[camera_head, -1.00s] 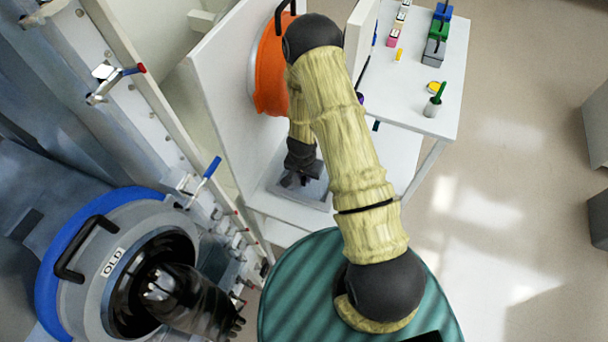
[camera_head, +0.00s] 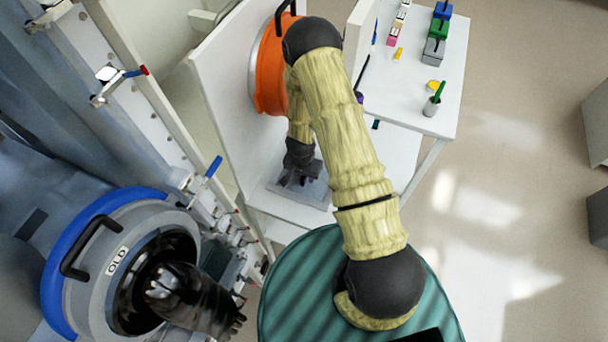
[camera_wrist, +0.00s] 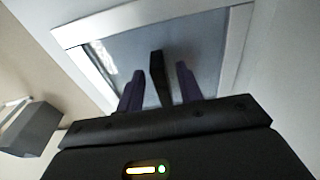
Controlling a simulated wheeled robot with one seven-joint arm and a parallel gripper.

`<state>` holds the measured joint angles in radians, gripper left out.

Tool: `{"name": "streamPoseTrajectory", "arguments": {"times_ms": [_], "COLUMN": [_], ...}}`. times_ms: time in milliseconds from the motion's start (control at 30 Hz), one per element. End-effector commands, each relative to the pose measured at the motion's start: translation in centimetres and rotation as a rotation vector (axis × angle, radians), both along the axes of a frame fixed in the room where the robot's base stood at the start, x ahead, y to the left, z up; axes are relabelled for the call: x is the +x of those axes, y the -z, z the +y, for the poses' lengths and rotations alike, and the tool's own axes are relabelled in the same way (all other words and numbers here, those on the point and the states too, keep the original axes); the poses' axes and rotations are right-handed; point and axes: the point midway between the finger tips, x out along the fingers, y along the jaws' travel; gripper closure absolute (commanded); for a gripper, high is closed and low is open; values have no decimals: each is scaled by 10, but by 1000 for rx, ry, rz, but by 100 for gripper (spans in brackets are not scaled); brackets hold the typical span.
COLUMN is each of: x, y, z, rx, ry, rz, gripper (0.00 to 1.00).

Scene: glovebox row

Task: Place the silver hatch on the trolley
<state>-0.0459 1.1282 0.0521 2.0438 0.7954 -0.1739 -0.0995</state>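The silver hatch (camera_head: 312,191) appears as a flat grey plate lying on a low white surface (camera_head: 290,212), perhaps the trolley, beside a white upright panel. It also shows in the wrist view as a grey panel (camera_wrist: 208,52) with a pale border and a black upright handle (camera_wrist: 158,78). My gripper (camera_head: 298,180) points down at it. In the wrist view my gripper (camera_wrist: 160,85) has its two dark purple fingers apart, one on each side of the handle, with gaps showing. My arm hides part of the white surface in the head view.
An orange ring port (camera_head: 268,65) is on the white upright panel (camera_head: 225,90). A blue-rimmed port marked OLD (camera_head: 110,265) with a black glove (camera_head: 195,300) is at lower left. A white table (camera_head: 420,75) holds small boxes and a cup.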

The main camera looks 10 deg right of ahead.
Motion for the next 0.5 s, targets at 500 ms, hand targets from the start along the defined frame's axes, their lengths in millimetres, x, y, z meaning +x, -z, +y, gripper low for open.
{"name": "streamPoseTrajectory", "arguments": {"times_ms": [500], "x": [-6], "y": [-67], "z": [5], "rx": [-1], "ry": [-3], "rz": [-4], "gripper": [64]}}
